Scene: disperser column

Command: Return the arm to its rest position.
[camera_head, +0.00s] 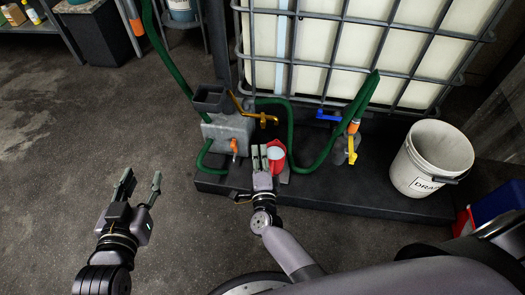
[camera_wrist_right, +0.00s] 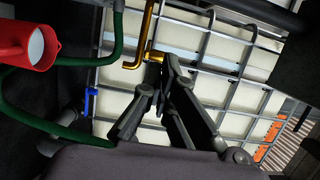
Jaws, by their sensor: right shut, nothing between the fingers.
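My right gripper (camera_head: 261,152) is shut and empty, held out in front of the dispenser column, with its fingertips just below the brass tap (camera_head: 262,119). In the right wrist view the fingers (camera_wrist_right: 163,72) point toward the brass tap (camera_wrist_right: 148,40) and overlap it; I cannot tell whether they touch it. A red jug (camera_head: 277,157) is just right of the right gripper, partly hidden behind it; it also shows at the upper left of the right wrist view (camera_wrist_right: 18,45). My left gripper (camera_head: 142,184) is open and empty over the bare floor at the left.
A grey pump box (camera_head: 229,130) with an orange valve and green hoses stands on the dark platform (camera_head: 330,189). Behind is a caged white tank (camera_head: 360,45) with a blue-handled valve (camera_head: 328,115). A white drain bucket (camera_head: 432,160) stands right. Floor at left is clear.

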